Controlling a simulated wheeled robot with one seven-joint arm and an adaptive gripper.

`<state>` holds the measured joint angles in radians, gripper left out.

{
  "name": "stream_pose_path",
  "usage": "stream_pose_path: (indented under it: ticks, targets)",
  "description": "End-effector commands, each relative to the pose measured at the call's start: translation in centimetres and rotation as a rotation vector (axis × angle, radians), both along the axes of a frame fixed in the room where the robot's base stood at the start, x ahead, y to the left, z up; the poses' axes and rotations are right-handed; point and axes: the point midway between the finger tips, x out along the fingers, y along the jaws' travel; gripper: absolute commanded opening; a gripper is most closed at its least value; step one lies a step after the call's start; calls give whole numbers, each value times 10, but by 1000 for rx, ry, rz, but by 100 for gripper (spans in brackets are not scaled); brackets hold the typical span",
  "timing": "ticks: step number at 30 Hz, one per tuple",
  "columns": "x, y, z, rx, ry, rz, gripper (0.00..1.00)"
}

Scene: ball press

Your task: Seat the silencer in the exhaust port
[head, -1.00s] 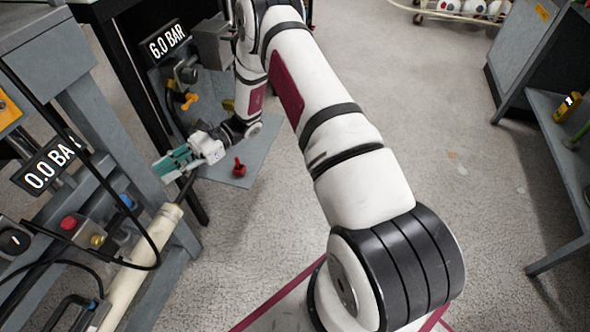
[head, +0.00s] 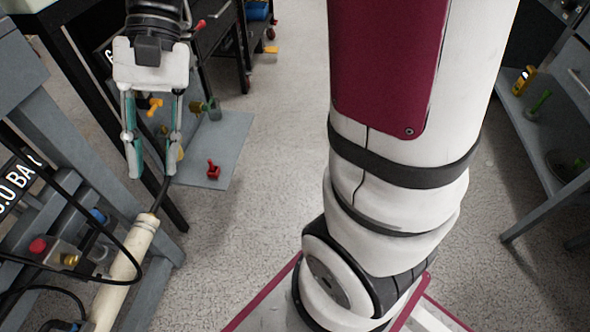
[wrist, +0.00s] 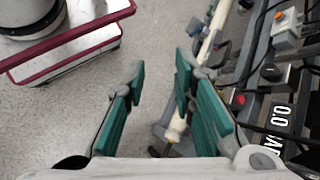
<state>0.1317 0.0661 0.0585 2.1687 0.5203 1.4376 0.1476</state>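My gripper (head: 153,160) hangs fingers-down at the left in the head view, its teal-padded fingers apart and nothing between them. It also shows open in the wrist view (wrist: 160,78). A small brass piece (head: 70,260) sits at a grey valve block with a red button (head: 38,246), below and left of my gripper. I cannot tell whether this piece is the silencer or a fitting. No exhaust port can be made out clearly.
A cream cylinder (head: 125,270) lies along the press frame below my gripper, with black hoses looping around it. A red handle (head: 213,170) is on the grey panel. A shelf at the right holds a yellow device (head: 525,80). The floor between is clear.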

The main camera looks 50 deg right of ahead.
Motion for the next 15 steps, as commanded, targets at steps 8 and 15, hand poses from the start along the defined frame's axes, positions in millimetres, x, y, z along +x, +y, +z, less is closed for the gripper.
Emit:
stream_pose_path:
  ticks: [8, 15]
  targets:
    - [-78, -31, 22, -190, -229, 169, 24]
    - [-134, -65, 21, -349, -413, 296, 24]
